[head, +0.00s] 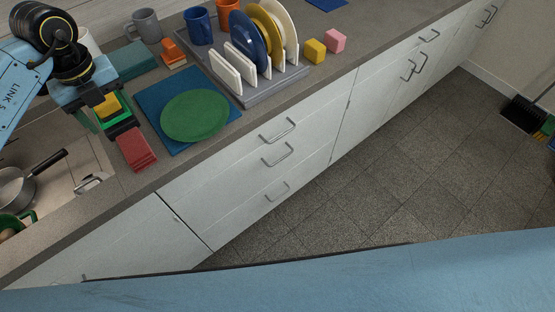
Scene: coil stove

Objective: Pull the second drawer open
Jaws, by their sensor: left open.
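The white drawer stack is in the middle of the head view, below the counter edge, with three grey bar handles one above another. The second drawer (240,179) is the middle one, and its handle (277,155) is below the top handle (278,131). All three drawer fronts look shut and flush. My left gripper (120,127) is open above the counter at upper left, left of the green plate and well away from the handles. Yellow and green pieces show at its jaws; I cannot tell whether they belong to it. My right gripper is not in view.
A green plate (195,116) lies on a blue mat (158,88). A red block (137,150) lies near the counter edge. A dish rack (272,87) holds plates. A pan (14,188) sits in the sink at left. The floor (400,170) before the drawers is clear.

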